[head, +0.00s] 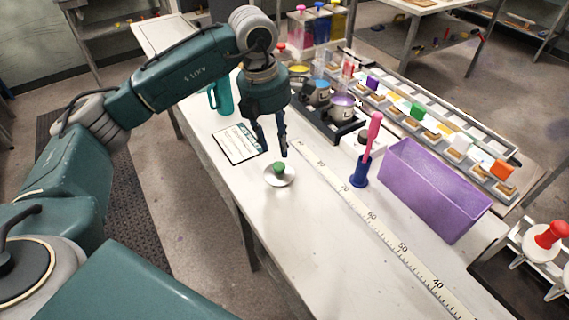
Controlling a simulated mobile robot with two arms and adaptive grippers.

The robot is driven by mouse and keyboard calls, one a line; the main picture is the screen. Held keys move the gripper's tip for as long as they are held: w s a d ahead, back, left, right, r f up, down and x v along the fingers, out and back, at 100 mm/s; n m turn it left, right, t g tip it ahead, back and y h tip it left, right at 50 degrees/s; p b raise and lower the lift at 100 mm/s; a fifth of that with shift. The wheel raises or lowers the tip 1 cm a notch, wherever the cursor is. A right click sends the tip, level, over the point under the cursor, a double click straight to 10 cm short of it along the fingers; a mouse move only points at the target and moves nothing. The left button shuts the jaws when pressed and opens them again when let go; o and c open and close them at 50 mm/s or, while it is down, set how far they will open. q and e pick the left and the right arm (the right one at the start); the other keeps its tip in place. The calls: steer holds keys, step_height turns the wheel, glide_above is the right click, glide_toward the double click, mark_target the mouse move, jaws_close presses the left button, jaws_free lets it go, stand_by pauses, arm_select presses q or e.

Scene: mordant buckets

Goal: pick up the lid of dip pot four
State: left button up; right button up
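A round pale lid with a green knob (279,170) lies on the white table. No number on it is readable. My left gripper (273,151) points down above and slightly behind the lid, with its two dark fingers apart and nothing between them. The fingers appear clear of the knob. Small pots with coloured contents, one purple (342,101), stand in a dark rack (349,130) behind and to the right of the gripper. I cannot tell which is pot four. My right gripper is out of view.
A printed card (238,145) lies left of the lid. A ruler strip (372,217) runs along the table (310,245). A blue holder with a pink tool (359,172) and a purple bin (430,190) stand to the right. A teal mug (222,96) is behind. The table front is clear.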

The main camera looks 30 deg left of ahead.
mark_target(278, 165)
arm_select(q)
steer(key=f, duration=0.3)
steer(key=shift+s, duration=0.35)
steer(key=shift+f+p, duration=0.2)
steer(key=shift+p, duration=0.2)
steer(key=f, duration=0.1)
steer(key=f+p, duration=0.1)
steer(key=f, duration=0.1)
steer(key=w+f+p, duration=0.1)
steer(key=f, duration=0.1)
steer(key=shift+c, duration=1)
jaws_close()
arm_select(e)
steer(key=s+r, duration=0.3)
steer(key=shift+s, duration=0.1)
